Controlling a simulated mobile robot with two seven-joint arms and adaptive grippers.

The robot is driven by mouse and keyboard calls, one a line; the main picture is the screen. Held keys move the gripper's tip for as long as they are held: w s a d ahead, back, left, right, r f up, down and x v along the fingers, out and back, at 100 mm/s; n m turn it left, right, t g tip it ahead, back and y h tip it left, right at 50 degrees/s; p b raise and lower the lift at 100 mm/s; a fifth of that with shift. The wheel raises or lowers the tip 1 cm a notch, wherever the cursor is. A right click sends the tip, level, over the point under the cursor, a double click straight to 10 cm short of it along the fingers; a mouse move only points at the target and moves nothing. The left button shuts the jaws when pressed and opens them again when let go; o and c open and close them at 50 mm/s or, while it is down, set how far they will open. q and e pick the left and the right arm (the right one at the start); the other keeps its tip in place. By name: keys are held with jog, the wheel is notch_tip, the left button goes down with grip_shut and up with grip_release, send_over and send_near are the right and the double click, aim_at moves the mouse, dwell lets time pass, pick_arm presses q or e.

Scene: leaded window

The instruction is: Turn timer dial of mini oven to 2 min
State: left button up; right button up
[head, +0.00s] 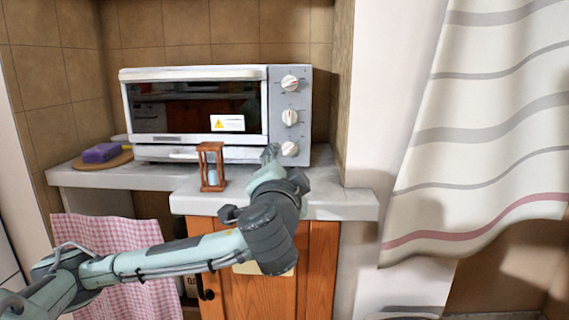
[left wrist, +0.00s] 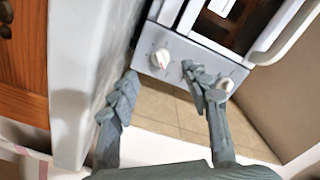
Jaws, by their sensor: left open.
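The white mini oven (head: 195,110) stands on the counter, with a grey control panel (head: 303,100) on its right side. The panel has three round white dials in a column: top (head: 290,83), middle (head: 289,117) and bottom (head: 289,149). I cannot read their labels. My left gripper (head: 271,153) is just in front of the panel's lower part, left of the bottom dial. In the left wrist view, my left gripper (left wrist: 158,72) is open and empty. The bottom dial (left wrist: 160,58) shows between its fingertips, apparently untouched. Another dial (left wrist: 225,85) is partly behind the right finger.
A wooden hourglass (head: 211,167) stands on the counter (head: 340,204) close left of my gripper. A purple sponge (head: 101,153) lies on a round board at the far left. A wall edge rises right of the oven, with a striped curtain (head: 480,130) beyond.

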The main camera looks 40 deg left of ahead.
aim_at(287, 152)
pick_arm(q)
jog(key=shift+d+n+p, duration=0.1)
jog(key=shift+n+p, duration=0.3)
jog(key=shift+p, duration=0.45)
jog(key=shift+w+a, duration=0.2)
jog(key=x, duration=0.7)
jog(key=shift+p, duration=0.35)
pick_arm(e)
notch_tip(287, 152, down, 6)
jog(key=shift+w+a+r, duration=0.15)
jog(key=shift+r, duration=0.1)
pick_arm(q)
jog(key=shift+c, duration=0.2)
grip_shut()
pick_arm(e)
jog(key=shift+r, duration=0.1)
